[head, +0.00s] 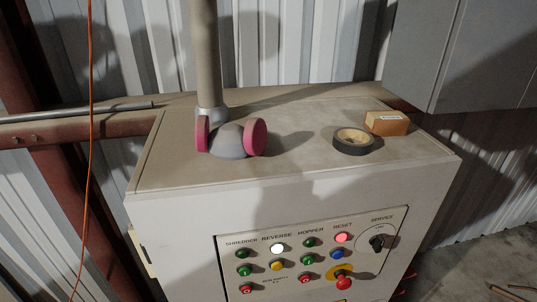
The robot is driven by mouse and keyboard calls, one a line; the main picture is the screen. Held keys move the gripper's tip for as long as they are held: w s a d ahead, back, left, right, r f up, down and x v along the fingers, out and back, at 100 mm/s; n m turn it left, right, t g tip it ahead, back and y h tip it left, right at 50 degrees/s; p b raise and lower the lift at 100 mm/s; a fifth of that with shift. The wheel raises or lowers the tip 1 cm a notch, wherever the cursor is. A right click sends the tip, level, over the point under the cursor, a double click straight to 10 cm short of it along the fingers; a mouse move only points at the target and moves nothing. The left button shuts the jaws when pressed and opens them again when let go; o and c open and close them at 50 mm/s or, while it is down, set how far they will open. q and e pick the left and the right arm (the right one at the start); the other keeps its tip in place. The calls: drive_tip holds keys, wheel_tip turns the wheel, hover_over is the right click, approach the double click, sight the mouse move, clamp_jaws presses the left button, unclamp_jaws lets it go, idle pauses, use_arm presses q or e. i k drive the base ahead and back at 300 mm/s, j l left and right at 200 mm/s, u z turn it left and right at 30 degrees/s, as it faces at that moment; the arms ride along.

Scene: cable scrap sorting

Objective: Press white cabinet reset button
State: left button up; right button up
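The white cabinet (180,235) stands in front of me with a control panel (222,268) on its front face. The label RESET (342,225) is at the panel's upper right. Right under it is a red button or lamp (342,238) that looks lit, and below that a blue button (337,253). I cannot tell for sure which of the two the label names. A large red mushroom button (342,273) on a yellow disc sits just below the blue one. Neither of my grippers is in view.
A lit white button (277,247), several green ones and a black rotary switch (377,241) share the panel. On the cabinet top are a respirator with pink filters (254,137), a tape roll (353,141), a small box (387,122) and a vertical pipe (207,60). An orange cable (90,120) hangs left.

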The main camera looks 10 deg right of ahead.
sight(338, 254)
drive_tip(key=z, duration=0.7)
drive_tip(key=l+u, duration=0.2)
drive_tip(key=k+l+u, duration=0.15)
drive_tip(key=l, duration=0.25)
